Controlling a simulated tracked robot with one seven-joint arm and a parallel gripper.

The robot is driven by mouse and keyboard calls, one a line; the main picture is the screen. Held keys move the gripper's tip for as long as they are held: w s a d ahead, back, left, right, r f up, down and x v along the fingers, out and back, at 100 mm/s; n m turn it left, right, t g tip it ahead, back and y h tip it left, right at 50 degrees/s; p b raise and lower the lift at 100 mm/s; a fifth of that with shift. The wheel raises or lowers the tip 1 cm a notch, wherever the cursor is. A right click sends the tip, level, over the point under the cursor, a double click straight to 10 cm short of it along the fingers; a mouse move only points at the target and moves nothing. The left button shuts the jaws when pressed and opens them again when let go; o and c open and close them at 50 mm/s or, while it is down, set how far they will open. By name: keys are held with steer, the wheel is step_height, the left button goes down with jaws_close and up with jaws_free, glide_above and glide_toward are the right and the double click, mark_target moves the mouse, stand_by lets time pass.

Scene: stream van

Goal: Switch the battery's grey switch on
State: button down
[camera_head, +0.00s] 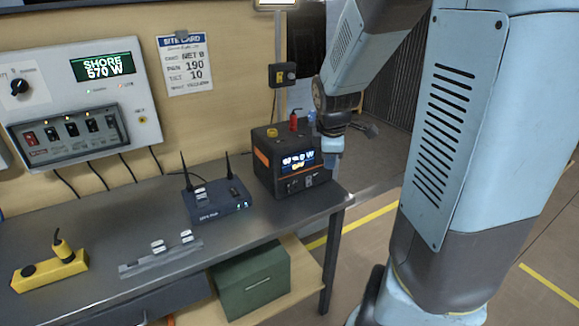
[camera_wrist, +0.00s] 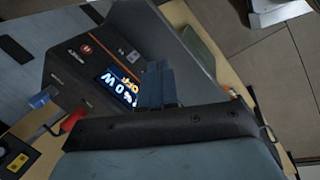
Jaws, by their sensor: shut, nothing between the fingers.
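The battery (camera_head: 277,170) is a black box with orange trim at the right end of the bench; it also shows upside down in the wrist view (camera_wrist: 88,72). Its lit display (camera_head: 298,161) reads about 0 W with a yellow word below, which looks like OFF in the wrist view (camera_wrist: 118,87). Small controls sit on the front panel below the display, with a small grey part (camera_wrist: 133,56) that may be the switch. My gripper (camera_wrist: 155,84) is shut and empty, close in front of the battery's display side. In the head view, my wrist hides part of its surroundings.
A router (camera_head: 220,207) with two antennas stands left of the battery. A grey rail (camera_head: 160,262) and a yellow block (camera_head: 50,272) lie farther left. A wall panel (camera_head: 80,100) reads SHORE 570 W. A green box (camera_head: 252,282) sits below the bench.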

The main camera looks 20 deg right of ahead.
mark_target(309, 181)
steer(key=w+d+f+n+y, duration=0.2)
steer(key=w+f+n, duration=0.3)
steer(key=f+n, duration=0.1)
steer(key=shift+w+d+f+n+t, duration=0.3)
steer(key=shift+f+n, duration=0.1)
steer(key=shift+n, duration=0.1)
steer(key=shift+a+f, duration=0.1)
steer(key=shift+f, duration=0.05)
steer(key=shift+x, duration=5)
steer(key=shift+w+a+f, duration=0.1)
steer(key=shift+w+a, duration=0.1)
steer(key=shift+w, duration=0.45)
steer(key=shift+w+a+r, duration=0.1)
steer(key=shift+w+a, duration=0.15)
steer(key=shift+w, duration=0.35)
steer(key=shift+w+a+f, duration=0.1)
steer(key=shift+w+a, duration=0.1)
steer(key=shift+w, duration=0.45)
steer(key=shift+w, duration=0.35)
